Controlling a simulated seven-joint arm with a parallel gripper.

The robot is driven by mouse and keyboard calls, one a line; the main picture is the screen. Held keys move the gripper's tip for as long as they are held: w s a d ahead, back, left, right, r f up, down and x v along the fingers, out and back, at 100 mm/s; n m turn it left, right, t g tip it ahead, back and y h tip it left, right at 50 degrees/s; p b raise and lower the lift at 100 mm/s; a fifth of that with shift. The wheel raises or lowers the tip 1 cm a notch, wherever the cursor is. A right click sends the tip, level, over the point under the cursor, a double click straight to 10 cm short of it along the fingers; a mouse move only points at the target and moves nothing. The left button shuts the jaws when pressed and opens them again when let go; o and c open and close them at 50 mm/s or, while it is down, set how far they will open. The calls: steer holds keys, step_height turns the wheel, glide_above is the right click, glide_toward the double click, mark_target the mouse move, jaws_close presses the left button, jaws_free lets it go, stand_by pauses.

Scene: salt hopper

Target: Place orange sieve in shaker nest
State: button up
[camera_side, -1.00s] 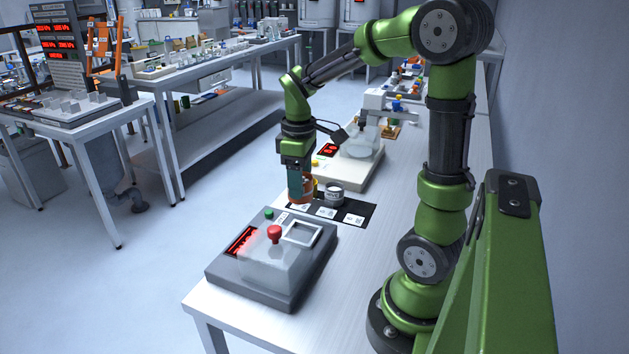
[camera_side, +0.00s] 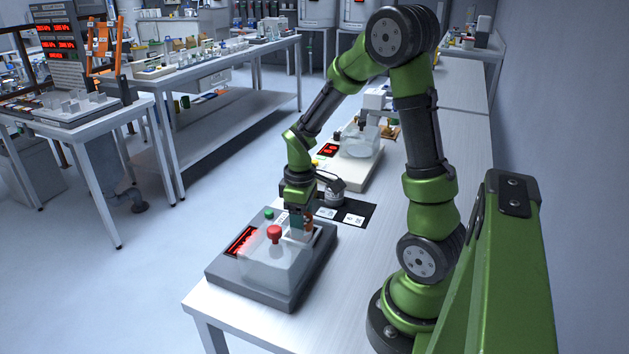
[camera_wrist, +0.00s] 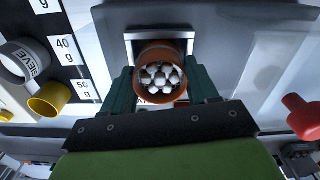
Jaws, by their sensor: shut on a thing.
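The orange sieve (camera_wrist: 146,51) is a round cup holding several white lumps, seen from above in the wrist view. My gripper (camera_wrist: 163,90) is shut on it, with a green finger on either side. In the side view, my gripper (camera_side: 300,218) has the orange sieve (camera_side: 309,222) over the back right of the grey shaker (camera_side: 262,288). The shaker nest is a pale square frame (camera_wrist: 187,36) just beyond and around the sieve in the wrist view. I cannot tell whether the sieve touches the nest.
A red knob (camera_side: 274,233) and a green button (camera_side: 268,213) stand on the shaker. A black mat with weight labels (camera_side: 354,219) lies behind it, with a white sieve (camera_wrist: 24,62) and a yellow cup (camera_wrist: 49,99). A white scale (camera_side: 352,172) stands further back.

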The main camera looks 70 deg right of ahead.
steer(key=shift+f, duration=0.15)
steer(key=o, duration=1.1)
step_height(320, 180, up, 12)
steer(key=s+a+r+m+t+y, duration=0.1)
steer(key=s+a+r+m+t, duration=0.1)
steer(key=a, duration=0.6)
steer(key=s+a+r+m+t+y, duration=0.1)
steer(key=s+a+r+m+t, duration=0.2)
steer(key=a+r+t, duration=0.2)
steer(key=a, duration=0.3)
steer(key=shift+s+a+m, duration=0.15)
steer(key=shift+s+m, duration=0.05)
steer(key=shift+m, duration=0.2)
